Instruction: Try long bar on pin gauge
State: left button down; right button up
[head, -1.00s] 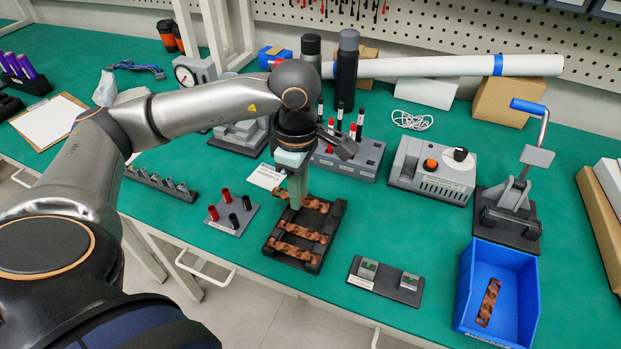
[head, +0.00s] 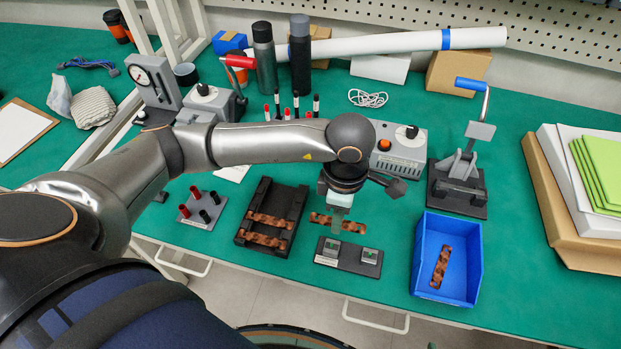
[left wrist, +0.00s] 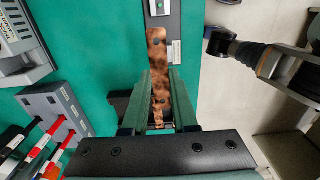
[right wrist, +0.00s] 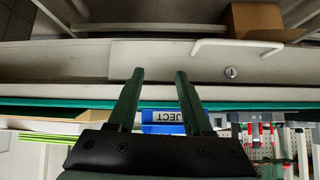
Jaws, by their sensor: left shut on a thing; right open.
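My left gripper (head: 337,226) is shut on a long copper bar (head: 322,218), twisted, with holes. It holds the bar to the right of the tray, just behind the pin gauge. The pin gauge (head: 345,256) is a dark plate with two grey blocks at the bench front. In the left wrist view, the bar (left wrist: 158,50) runs between the fingers (left wrist: 159,98) toward the gauge (left wrist: 172,22) at the top. The height of the bar above the bench is hard to tell. My right gripper (right wrist: 155,78) is open and empty, facing the bench front.
A dark tray (head: 281,197) holds two copper bars. A blue bin (head: 474,262) with one bar stands right of the gauge. A post block (head: 203,207), a grey box (head: 398,155) and a lever clamp (head: 460,190) stand around. Green bench is clear between gauge and bin.

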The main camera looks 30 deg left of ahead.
aim_at(356, 231)
pick_arm(q)
jog(key=d+p, duration=0.1)
jog(key=d, duration=0.2)
jog(key=shift+w+f, duration=0.1)
jog(key=shift+d+f, duration=0.25)
jog(key=shift+d, duration=0.2)
jog(key=shift+f+b, duration=1.9)
jog(key=shift+f, duration=1.15)
jog(key=shift+f, duration=0.1)
jog(key=shift+f+b, duration=0.3)
jog(key=shift+b, duration=0.2)
jog(key=shift+f, duration=0.2)
jog(key=shift+f+b, duration=0.4)
jog(key=shift+b, duration=0.25)
jog(key=shift+f+b, duration=0.2)
jog(key=shift+b, duration=0.15)
